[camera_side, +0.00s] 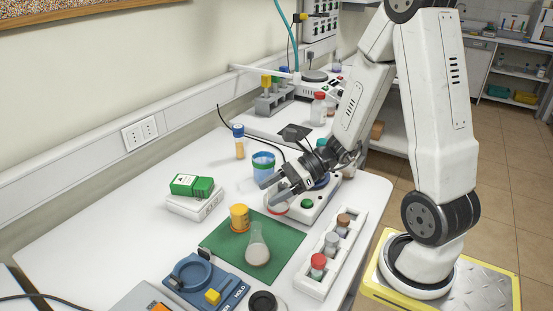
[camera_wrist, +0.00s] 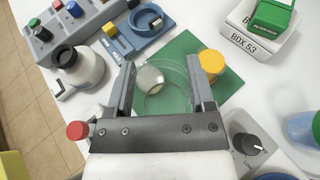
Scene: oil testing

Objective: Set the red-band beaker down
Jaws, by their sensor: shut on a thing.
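My gripper (camera_side: 276,191) is shut on a clear glass beaker, the red-band beaker (camera_side: 277,207), whose red edge shows just below the fingers in the side view. In the wrist view the beaker's glass (camera_wrist: 172,101) is between the two fingers (camera_wrist: 160,85), with its round rim facing the camera. The beaker appears upright, near the back right corner of the green mat (camera_side: 289,236). The fingers hide much of it in the side view. I cannot tell whether its base touches anything.
A glass flask (camera_side: 258,249) and a yellow-capped jar (camera_side: 239,217) stand on the mat. A white vial rack (camera_side: 316,284) lies to the right. A blue-band beaker (camera_side: 263,163) is behind.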

